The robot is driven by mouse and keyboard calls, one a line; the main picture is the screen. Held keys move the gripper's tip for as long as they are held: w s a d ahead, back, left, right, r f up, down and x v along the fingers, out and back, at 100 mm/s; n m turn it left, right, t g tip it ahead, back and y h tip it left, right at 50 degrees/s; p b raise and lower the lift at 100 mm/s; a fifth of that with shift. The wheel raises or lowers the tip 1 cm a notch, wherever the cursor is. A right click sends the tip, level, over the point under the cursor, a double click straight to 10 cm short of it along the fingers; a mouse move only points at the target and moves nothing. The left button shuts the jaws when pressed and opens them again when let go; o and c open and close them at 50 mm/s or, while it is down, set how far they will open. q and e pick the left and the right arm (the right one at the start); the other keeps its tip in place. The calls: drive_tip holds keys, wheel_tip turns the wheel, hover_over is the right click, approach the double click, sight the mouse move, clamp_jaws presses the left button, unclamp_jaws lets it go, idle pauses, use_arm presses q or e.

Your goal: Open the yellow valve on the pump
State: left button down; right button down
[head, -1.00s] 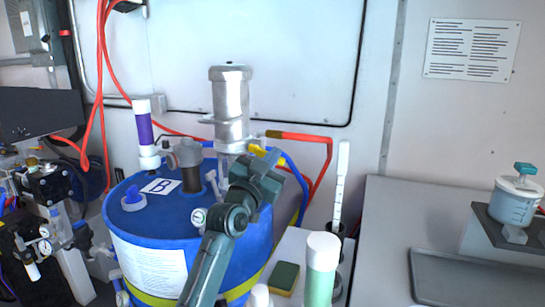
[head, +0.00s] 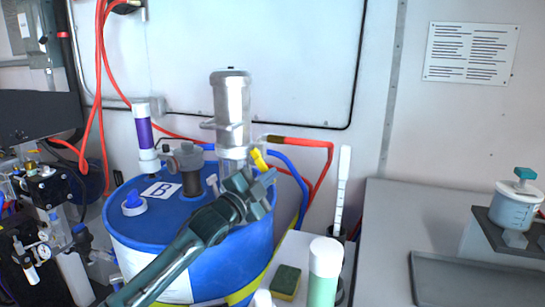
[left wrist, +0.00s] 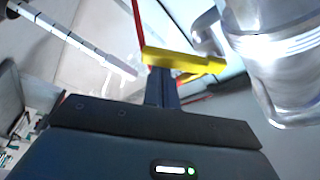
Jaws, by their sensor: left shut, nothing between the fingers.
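The yellow valve handle (head: 259,160) is on the side of the silver pump (head: 232,110), which stands on the blue drum marked B (head: 180,205). In the head view the handle slants down to the right. My left gripper (head: 268,178) is shut and empty, just below the handle. In the left wrist view the shut fingers (left wrist: 163,85) point at the yellow handle (left wrist: 185,60), and their tips overlap its underside. I cannot tell whether they touch. The silver pump (left wrist: 280,60) is close by on the right there. My right gripper is not in view.
Red and blue hoses (head: 302,138) run just right of the valve. A green-and-white bottle (head: 323,275), a sponge (head: 286,282) and a tall white stick (head: 342,190) stand at the drum's right.

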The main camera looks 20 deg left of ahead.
use_arm(q)
drive_tip(key=a+f, duration=0.1)
drive_tip(key=a+p, duration=0.1)
drive_tip(key=a, duration=0.1)
drive_tip(key=shift+f+m+p, duration=0.3)
drive_tip(key=shift+f+m, duration=0.1)
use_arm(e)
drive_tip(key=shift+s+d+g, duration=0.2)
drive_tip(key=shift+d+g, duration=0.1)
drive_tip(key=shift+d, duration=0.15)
use_arm(q)
drive_tip(key=shift+w, duration=0.1)
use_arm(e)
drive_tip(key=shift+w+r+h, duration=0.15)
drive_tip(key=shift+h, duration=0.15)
